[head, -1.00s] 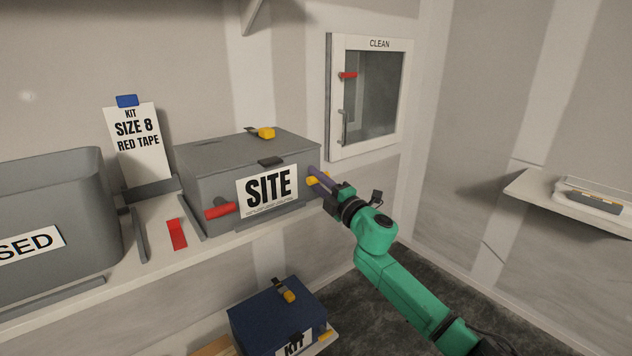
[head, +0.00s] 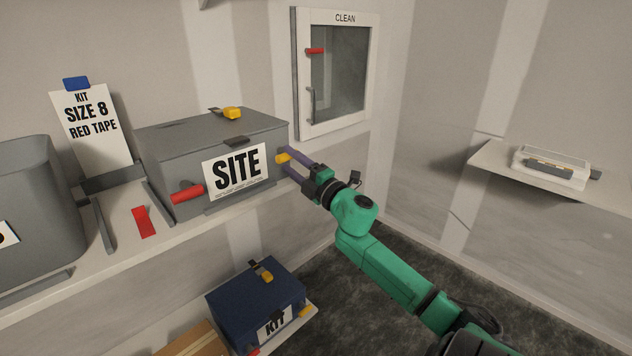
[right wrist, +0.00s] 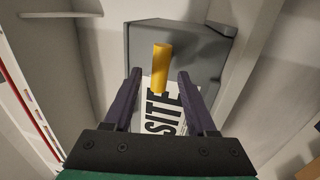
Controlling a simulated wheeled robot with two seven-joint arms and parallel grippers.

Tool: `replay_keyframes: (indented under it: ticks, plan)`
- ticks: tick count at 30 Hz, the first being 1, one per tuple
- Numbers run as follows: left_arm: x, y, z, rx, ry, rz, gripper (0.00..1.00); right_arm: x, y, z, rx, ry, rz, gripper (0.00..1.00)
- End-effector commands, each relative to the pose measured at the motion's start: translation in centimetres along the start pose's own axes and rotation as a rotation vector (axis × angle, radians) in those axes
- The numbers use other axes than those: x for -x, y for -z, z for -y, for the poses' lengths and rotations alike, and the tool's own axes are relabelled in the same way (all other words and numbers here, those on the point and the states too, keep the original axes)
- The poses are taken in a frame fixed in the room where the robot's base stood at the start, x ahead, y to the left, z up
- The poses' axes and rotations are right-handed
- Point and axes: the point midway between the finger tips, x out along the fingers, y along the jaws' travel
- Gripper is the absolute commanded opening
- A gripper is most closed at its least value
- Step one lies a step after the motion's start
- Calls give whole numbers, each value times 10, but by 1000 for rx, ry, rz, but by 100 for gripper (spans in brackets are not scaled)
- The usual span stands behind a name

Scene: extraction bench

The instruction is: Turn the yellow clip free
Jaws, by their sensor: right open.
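A grey box labelled SITE (head: 165,155) sits on the shelf. A yellow clip (head: 283,157) is on its right end. In the right wrist view the clip (right wrist: 160,68) is a yellow bar, standing nearly upright in the picture. My right gripper (head: 289,160) is open at that end of the box, one dark purple finger on either side of the clip. In the right wrist view its fingertips (right wrist: 159,74) flank the clip, with gaps seen on both sides. A red clip (head: 187,194) is at the box's left end. My left gripper is not in view.
Another yellow catch (head: 232,113) is on the box's lid. A grey bin (head: 35,200) and a sign card (head: 92,128) stand to the left. A CLEAN cabinet (head: 296,75) hangs behind. A blue KIT box (head: 240,290) is below.

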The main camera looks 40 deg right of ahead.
Motion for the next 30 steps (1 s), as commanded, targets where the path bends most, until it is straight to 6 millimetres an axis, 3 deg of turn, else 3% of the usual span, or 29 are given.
replay_keyframes:
  ticks: [10, 15, 30]
  plan:
    - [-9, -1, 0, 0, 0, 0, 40, 86, 0, 2, -1, 3, 3, 57]
    - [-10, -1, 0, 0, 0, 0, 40, 114, 0, 0, 1, -1, 1, 57]
    - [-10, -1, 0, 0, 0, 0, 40, 118, 0, -1, 3, -2, 0, 57]
